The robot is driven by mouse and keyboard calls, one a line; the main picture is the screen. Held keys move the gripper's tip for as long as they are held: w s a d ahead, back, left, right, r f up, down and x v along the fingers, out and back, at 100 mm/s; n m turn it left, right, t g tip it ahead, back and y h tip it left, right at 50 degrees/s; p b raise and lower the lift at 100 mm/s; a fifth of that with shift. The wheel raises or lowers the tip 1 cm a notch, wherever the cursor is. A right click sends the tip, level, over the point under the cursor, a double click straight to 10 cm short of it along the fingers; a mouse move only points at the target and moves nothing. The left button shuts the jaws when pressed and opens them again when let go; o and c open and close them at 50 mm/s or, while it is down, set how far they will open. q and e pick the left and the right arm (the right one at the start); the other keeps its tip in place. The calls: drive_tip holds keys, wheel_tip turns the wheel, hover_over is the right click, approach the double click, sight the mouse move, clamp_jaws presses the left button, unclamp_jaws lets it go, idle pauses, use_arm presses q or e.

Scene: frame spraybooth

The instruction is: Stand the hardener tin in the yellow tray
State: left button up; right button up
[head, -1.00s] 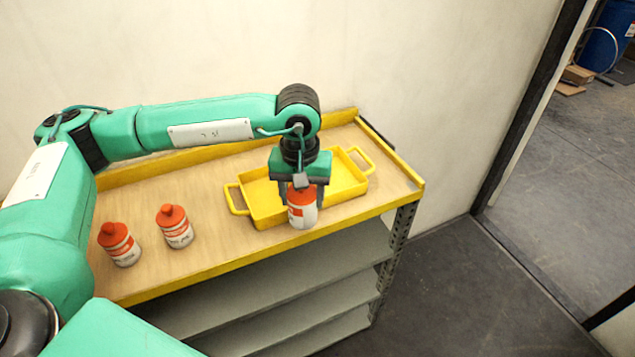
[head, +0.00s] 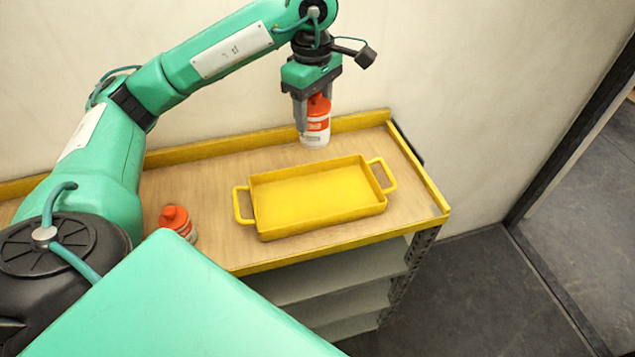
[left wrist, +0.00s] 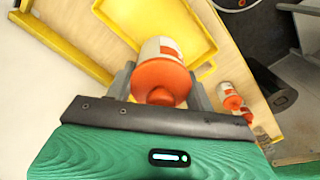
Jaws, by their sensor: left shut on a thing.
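My left gripper (head: 314,113) is shut on a white tin with an orange cap and orange label, the hardener tin (head: 316,133). The tin is upright, beyond the far side of the yellow tray (head: 257,206) in the head view, near the back rim of the shelf top. Whether it touches the shelf or hangs above it I cannot tell. In the left wrist view the tin (left wrist: 162,77) sits between the fingers, cap towards the camera, with the tray (left wrist: 211,45) beyond it. The tray is empty. My right gripper is not in view.
A similar orange-capped tin (head: 178,222) stands on the wooden shelf top (head: 222,177) left of the tray. The left wrist view shows two such tins (left wrist: 230,97). The shelf unit has a raised yellow rim (head: 225,146), with a wall close behind.

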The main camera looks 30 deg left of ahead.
use_arm(q)
wheel_tip(320, 180, down, 18)
drive_tip(key=p, duration=0.3)
drive_tip(key=shift+f+p, duration=0.1)
drive_tip(key=shift+p, duration=0.3)
drive_tip(key=shift+f, duration=0.3)
drive_tip(key=shift+f+b, duration=0.2)
drive_tip(key=shift+b, duration=0.1)
drive_tip(key=o, duration=1.4)
drive_tip(key=shift+r, duration=0.1)
